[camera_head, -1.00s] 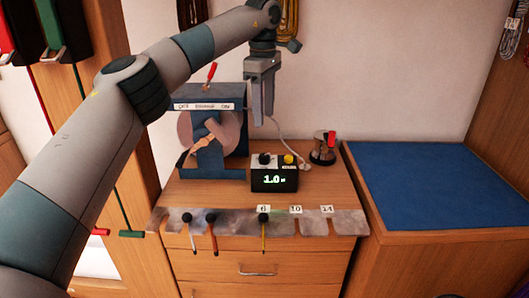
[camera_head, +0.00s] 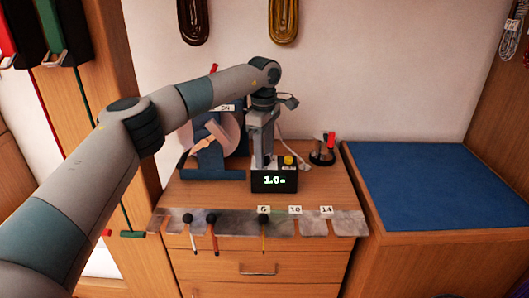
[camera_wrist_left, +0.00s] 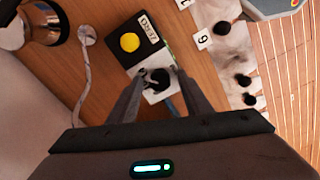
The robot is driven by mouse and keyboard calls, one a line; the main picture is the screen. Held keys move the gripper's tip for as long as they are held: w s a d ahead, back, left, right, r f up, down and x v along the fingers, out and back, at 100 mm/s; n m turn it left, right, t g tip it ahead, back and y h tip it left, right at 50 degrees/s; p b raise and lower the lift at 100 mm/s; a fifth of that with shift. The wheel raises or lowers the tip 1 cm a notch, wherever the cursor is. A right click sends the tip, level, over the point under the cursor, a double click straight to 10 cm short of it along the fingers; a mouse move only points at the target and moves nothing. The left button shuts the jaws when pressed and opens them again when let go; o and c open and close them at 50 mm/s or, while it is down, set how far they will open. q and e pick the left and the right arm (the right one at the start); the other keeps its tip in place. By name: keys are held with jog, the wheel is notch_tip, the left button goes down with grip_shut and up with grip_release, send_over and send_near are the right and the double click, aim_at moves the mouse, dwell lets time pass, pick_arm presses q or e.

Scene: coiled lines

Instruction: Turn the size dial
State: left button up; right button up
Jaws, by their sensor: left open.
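A round black dial (camera_wrist_left: 158,79) sits on a pale panel beside the button. My left gripper (camera_head: 262,163) points down over the box and hides the dial in the head view. In the wrist view the left gripper (camera_wrist_left: 158,75) is open, with its fingers on either side of the dial; contact cannot be told. My right gripper is not in view.
A blue machine (camera_head: 210,160) with a round disc stands left of the box. A small round stand (camera_head: 322,152) with a red part is to the right, a cable between. Several black-knobbed rods hang along the grey front strip (camera_head: 285,226). A blue mat (camera_head: 435,185) lies clear.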

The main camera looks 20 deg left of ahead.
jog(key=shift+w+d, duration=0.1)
pick_arm(q)
jog(key=shift+c, duration=1.3)
jog(key=c, duration=0.8)
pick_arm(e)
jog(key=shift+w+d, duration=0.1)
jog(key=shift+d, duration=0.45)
